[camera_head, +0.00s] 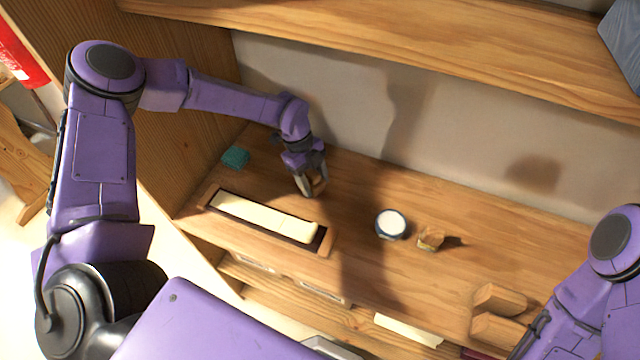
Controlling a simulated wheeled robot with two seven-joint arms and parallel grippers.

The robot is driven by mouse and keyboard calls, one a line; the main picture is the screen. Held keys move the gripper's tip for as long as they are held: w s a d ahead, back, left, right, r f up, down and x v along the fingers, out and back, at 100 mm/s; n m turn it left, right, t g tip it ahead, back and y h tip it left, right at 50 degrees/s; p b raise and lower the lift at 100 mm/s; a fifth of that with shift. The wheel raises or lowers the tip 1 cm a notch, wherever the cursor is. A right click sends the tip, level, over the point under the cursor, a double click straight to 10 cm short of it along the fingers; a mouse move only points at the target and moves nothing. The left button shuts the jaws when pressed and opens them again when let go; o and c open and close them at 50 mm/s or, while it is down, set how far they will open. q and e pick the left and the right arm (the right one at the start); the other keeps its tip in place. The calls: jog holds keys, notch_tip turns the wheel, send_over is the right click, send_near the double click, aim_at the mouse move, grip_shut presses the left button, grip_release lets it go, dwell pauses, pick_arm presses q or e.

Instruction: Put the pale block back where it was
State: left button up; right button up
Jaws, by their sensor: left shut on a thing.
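A row of pale cream block-like keys (262,217) lies in a shallow wooden tray (325,245) on the shelf. A dark bare gap shows at the tray's right end. My left gripper (312,187) is behind and above the tray's right end, pointing down. It is shut on a small tan piece (319,184), mostly hidden by the fingers. I cannot tell whether this is the pale block. My right arm comes in at the lower right, but its gripper is not in view.
A teal block (235,157) sits behind the tray's left end. A round white-topped jar (391,224) and a small tan object (431,238) stand to its right. Wooden blocks (499,298) are at the front right. An upper shelf (400,45) overhangs the back.

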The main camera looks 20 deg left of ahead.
pick_arm(q)
jog(key=shift+w+a+f, duration=0.1)
jog(key=shift+w+f, duration=0.05)
jog(key=shift+f, duration=0.4)
jog(key=shift+w+f, duration=0.15)
jog(key=shift+f, duration=0.4)
jog(key=shift+w, duration=0.2)
jog(key=shift+c, duration=0.4)
jog(key=shift+s+r, duration=0.1)
jog(key=shift+s, duration=0.2)
jog(key=o, duration=0.9)
jog(key=shift+o, duration=0.6)
pick_arm(e)
jog(key=shift+w+f, duration=0.25)
jog(key=shift+f, duration=0.45)
jog(key=shift+r, duration=0.1)
